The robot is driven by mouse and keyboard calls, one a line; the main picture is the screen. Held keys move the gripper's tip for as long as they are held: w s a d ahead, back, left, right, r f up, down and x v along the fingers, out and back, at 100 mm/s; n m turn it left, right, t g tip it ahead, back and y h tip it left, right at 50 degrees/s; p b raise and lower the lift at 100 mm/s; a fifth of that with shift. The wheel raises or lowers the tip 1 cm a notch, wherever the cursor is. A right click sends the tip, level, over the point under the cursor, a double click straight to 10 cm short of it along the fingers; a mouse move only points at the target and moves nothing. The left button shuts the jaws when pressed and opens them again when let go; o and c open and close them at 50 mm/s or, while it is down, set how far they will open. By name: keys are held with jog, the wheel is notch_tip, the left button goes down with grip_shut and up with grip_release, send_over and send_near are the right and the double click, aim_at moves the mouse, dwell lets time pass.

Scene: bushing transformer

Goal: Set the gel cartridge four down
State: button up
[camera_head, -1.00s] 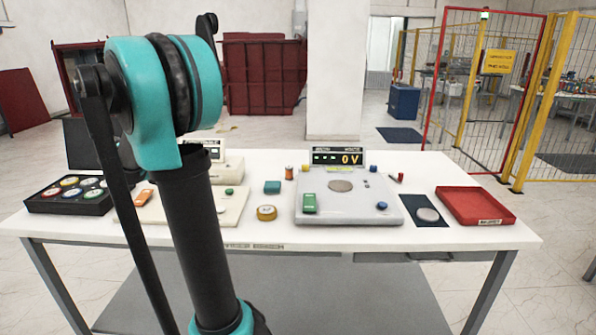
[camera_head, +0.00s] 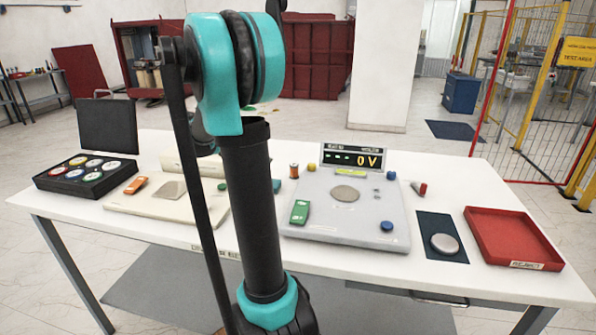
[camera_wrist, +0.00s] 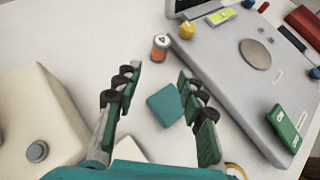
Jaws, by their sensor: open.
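My gripper (camera_wrist: 158,78) is open and empty above the table in the wrist view; its fingers are spread to either side of a teal block (camera_wrist: 165,105) lying on the tabletop. A round thing with a yellow rim (camera_wrist: 236,171) shows only partly at the bottom edge of the wrist view, beside the right finger; I cannot read any number on it. In the head view my arm hides it and the gripper. Several round cartridges with coloured rims (camera_head: 85,168) sit in an open black case (camera_head: 62,184) at the table's left. I cannot tell which is number four.
A grey tester (camera_head: 345,225) with a 0 V display stands right of my arm, and a cream device (camera_head: 150,205) left. A grey disc (camera_head: 445,243) lies on a dark mat, beside a red tray (camera_head: 510,235).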

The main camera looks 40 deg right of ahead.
send_near(291, 165)
jog(key=x, duration=0.5)
jog(key=shift+a+f, duration=0.15)
jog(key=shift+f, duration=0.25)
jog(key=shift+x, duration=2.6)
jog(key=shift+r, duration=0.2)
grip_shut()
jog(key=shift+r, duration=0.1)
